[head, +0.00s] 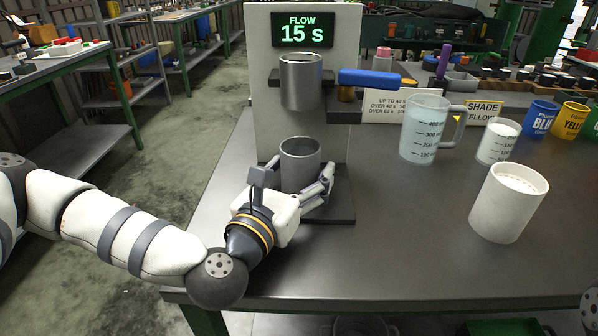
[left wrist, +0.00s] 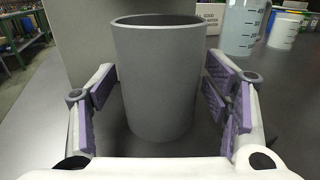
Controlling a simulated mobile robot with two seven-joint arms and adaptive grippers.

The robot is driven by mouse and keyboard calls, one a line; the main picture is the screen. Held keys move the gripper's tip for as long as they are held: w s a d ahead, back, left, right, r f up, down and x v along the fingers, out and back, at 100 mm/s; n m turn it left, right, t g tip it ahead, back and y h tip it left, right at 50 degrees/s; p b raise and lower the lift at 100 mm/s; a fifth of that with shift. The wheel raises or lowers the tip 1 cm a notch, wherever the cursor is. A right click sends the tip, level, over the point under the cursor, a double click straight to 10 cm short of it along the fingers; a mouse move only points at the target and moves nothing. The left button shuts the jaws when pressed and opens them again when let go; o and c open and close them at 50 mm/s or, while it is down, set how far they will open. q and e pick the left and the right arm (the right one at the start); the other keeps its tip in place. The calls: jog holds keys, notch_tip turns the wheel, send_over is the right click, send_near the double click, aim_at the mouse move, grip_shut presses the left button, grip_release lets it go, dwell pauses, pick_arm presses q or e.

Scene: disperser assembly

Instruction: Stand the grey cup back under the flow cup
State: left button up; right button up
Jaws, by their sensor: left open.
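The grey cup (head: 300,160) stands upright on the dark base of the flow stand, directly below the metal flow cup (head: 301,82). My left gripper (head: 308,192) is at the cup, low on its near side. In the left wrist view the grey cup (left wrist: 157,80) is between the two spread fingers with their purple pads. A gap shows on the left side; the right finger is close to the cup, and I cannot tell if it touches. The left gripper is open. The cup's lower part is partly hidden by the gripper in the head view. My right gripper is not in view.
The stand's display (head: 303,31) reads FLOW 15 S. A blue-handled part (head: 378,78) sticks out beside the flow cup. A measuring jug (head: 425,128), a small beaker (head: 498,142) and a white cup (head: 508,203) stand to the right. The front middle of the table is clear.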

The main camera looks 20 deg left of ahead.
aim_at(293, 181)
pick_arm(q)
jog(key=shift+s+r, duration=0.15)
jog(key=shift+s, duration=0.05)
jog(key=s, duration=0.5)
jog(key=shift+s+a, duration=0.15)
jog(key=shift+a, duration=0.15)
jog(key=s+p, duration=0.2)
jog(key=s, duration=0.1)
jog(key=s+p, duration=0.1)
jog(key=s, duration=0.1)
jog(key=shift+s+a+r, duration=0.25)
jog(key=shift+a+r, duration=0.05)
jog(key=shift+r, duration=0.05)
jog(key=shift+s+f+p, duration=0.15)
jog(key=shift+s+p, duration=0.1)
jog(key=shift+p, duration=0.05)
jog(key=shift+s+f, duration=0.1)
jog(key=shift+f, duration=0.15)
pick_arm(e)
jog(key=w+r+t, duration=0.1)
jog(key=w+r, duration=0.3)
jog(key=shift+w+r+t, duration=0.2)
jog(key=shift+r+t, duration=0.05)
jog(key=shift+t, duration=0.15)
